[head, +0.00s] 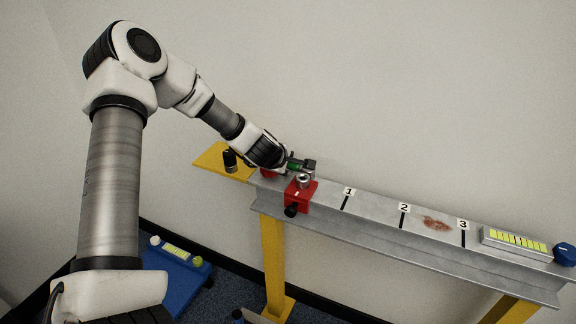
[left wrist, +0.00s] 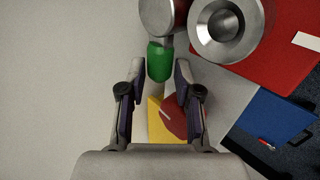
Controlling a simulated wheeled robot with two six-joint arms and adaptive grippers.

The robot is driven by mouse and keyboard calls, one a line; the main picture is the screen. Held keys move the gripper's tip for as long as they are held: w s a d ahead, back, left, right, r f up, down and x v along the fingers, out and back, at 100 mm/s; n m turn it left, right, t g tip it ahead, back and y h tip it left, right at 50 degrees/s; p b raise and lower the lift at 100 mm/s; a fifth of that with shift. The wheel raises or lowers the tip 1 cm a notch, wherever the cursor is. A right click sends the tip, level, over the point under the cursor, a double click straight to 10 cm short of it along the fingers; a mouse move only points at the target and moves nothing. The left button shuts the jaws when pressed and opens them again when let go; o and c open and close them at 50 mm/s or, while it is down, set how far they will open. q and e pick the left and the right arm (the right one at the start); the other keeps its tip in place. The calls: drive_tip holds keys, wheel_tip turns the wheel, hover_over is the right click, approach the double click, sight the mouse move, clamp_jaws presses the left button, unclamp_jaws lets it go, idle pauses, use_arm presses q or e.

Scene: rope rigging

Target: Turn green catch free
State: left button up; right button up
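The green catch (left wrist: 160,62) is a short green sleeve on a grey metal stem, seen in the left wrist view. It also shows small in the head view (head: 293,166), partly hidden by the gripper. It belongs to a red clamp (head: 299,196) with a silver round fitting (head: 303,180) at the left end of a grey beam. My left gripper (left wrist: 159,68) is open, with one fingertip on each side of the catch. A narrow gap shows on the left; on the right the finger is very close, and I cannot tell whether it touches. My right gripper is out of view.
The beam (head: 380,220) carries marks 1, 2, 3, a rusty patch (head: 437,223), a yellow-striped block (head: 515,241) and a blue knob (head: 566,254). A black cylinder (head: 230,161) stands on a yellow plate (head: 211,158). A blue case (head: 177,277) lies below left. The wall is close behind.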

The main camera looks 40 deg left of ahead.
use_arm(q)
clamp_jaws()
drive_tip(key=shift+w+a+r+m+h+p, duration=0.1)
drive_tip(key=shift+w+r+m+h+p, duration=0.05)
drive_tip(key=shift+m+h+p, duration=0.2)
drive_tip(key=shift+w+f+m+h, duration=0.15)
drive_tip(key=shift+f+m+h, duration=0.1)
drive_tip(key=shift+m, duration=0.2)
drive_tip(key=shift+o, duration=1.8)
unclamp_jaws()
drive_tip(key=shift+w, duration=0.1)
drive_tip(key=shift+r, duration=0.1)
drive_tip(key=v, duration=0.7)
drive_tip(key=shift+s, duration=0.2)
